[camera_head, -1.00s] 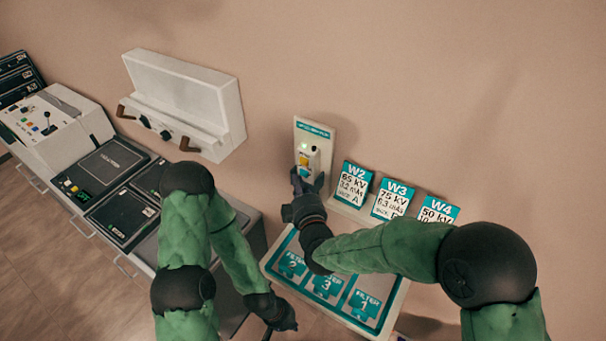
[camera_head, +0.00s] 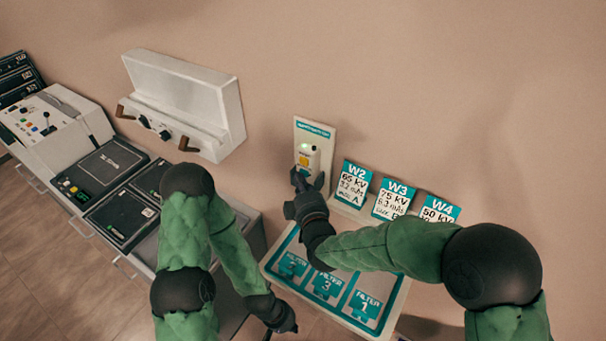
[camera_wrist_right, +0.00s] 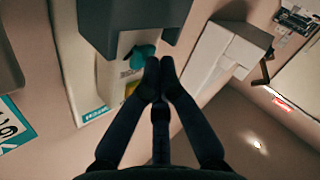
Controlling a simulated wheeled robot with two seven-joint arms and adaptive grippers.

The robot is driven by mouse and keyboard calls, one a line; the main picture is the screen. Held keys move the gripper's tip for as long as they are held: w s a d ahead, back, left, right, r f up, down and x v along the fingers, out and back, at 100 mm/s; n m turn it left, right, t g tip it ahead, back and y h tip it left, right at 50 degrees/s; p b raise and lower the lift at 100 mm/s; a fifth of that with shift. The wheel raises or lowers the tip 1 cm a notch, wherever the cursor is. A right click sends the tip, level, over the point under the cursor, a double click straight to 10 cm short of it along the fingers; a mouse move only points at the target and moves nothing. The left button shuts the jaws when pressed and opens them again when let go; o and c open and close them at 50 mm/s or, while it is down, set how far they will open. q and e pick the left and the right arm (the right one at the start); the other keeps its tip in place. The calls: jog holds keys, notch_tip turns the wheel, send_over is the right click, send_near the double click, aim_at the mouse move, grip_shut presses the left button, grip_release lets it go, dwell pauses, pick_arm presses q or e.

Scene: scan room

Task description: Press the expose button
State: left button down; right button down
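A pale control box (camera_head: 312,158) with a yellow button (camera_head: 304,160) and a small green light hangs on a wall plate (camera_head: 313,133). I cannot read which control is marked expose. My right gripper (camera_head: 298,175) is just below the yellow button, its fingers pointing up at the box. In the right wrist view its fingertips (camera_wrist_right: 159,72) are together with nothing seen between them. They are close to a teal part (camera_wrist_right: 141,57) and a sliver of yellow (camera_wrist_right: 131,89); contact cannot be told. My left gripper (camera_head: 283,322) hangs low, its fingers unclear.
Cards W2 (camera_head: 352,184), W3 (camera_head: 393,199) and W4 (camera_head: 438,209) stand right of the box. A filter tray (camera_head: 392,316) lies below my right arm. A white wall unit (camera_head: 185,95) and a console (camera_head: 105,160) are at left. The wall above is bare.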

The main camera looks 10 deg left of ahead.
jog(key=shift+w+d, duration=0.1)
jog(key=shift+w, duration=0.1)
dwell(0.3)
dwell(0.3)
jog(key=shift+s+a, duration=0.3)
jog(key=shift+s, duration=0.5)
jog(key=s, duration=0.1)
jog(key=s+a, duration=0.1)
jog(key=s, duration=0.2)
jog(key=shift+s+a, duration=0.35)
dwell(1.5)
